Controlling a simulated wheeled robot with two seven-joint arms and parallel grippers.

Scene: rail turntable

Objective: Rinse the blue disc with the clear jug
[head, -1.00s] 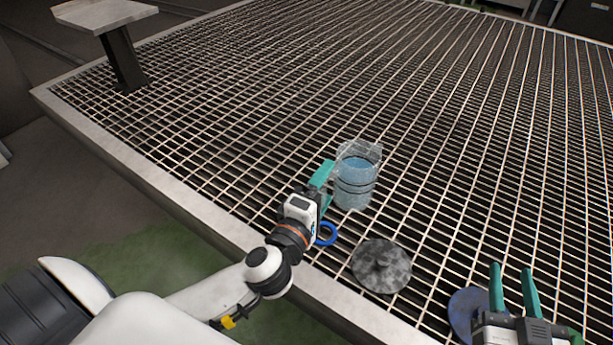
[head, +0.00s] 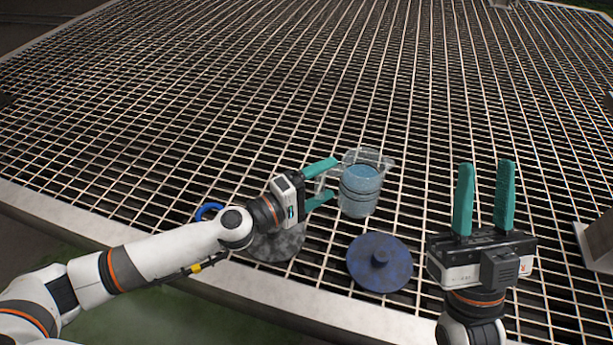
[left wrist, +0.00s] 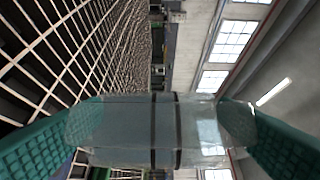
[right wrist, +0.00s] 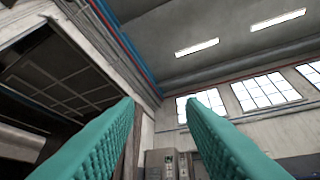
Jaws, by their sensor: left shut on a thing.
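The clear jug (head: 361,195) holds bluish water and has dark bands around it. It looks upright, with its spout to the right. My left gripper (head: 328,180) is shut on it from the left, at the handle side. In the left wrist view the jug (left wrist: 150,130) fills the space between the green fingers. The blue disc (head: 372,275), with a small central knob, lies flat on the grating in front of the jug, nearer to me. My right gripper (head: 487,165) is open and empty, right of the blue disc, fingers pointing away from me.
A mottled grey disc (head: 280,247) lies left of the blue disc, partly behind my left arm. A blue ring (head: 207,211) lies farther left, partly hidden. A metal plate-like piece (head: 597,245) stands at the right edge. The grating beyond the jug is clear.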

